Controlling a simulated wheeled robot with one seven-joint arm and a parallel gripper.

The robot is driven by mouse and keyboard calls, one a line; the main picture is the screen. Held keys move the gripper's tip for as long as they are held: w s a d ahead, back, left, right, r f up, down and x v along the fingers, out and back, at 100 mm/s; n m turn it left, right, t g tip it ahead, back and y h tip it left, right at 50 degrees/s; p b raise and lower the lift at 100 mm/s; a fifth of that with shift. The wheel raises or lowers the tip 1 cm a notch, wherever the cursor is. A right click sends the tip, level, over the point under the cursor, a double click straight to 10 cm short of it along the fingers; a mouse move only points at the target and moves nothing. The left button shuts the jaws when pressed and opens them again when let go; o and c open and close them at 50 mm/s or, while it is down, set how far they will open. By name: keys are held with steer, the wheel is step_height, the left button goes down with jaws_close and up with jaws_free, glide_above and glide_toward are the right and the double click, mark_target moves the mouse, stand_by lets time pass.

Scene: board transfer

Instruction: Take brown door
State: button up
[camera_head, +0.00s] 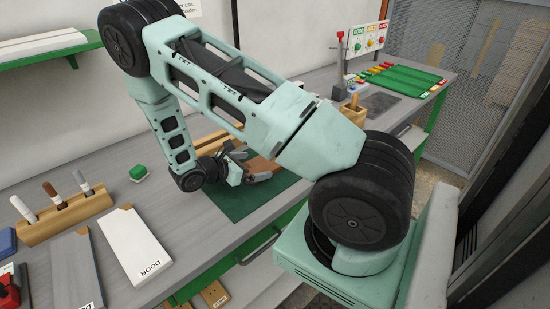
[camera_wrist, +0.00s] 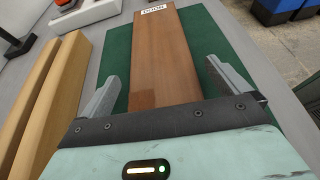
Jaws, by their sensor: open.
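The brown door (camera_wrist: 166,55) is a long flat wooden board with a white "DOOR" label at its far end. It lies on a dark green mat (camera_wrist: 205,35) on the grey bench. My gripper (camera_wrist: 165,85) is open in the wrist view, with one finger on each side of the board and gaps between fingers and wood. Whether the fingers are at the board's height is unclear. In the head view my gripper (camera_head: 248,174) is low over the green mat (camera_head: 235,203), and my arm hides most of the brown door (camera_head: 262,165).
Two light wooden bars (camera_wrist: 45,95) lie left of the mat in the wrist view. A green rack (camera_head: 405,82) stands at the far end.

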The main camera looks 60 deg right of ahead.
mark_target(266, 162)
steer(key=p+x, duration=0.1)
steer(key=x, duration=0.3)
steer(key=shift+d, duration=0.1)
steer(key=c, duration=1.1)
steer(key=shift+r, duration=0.1)
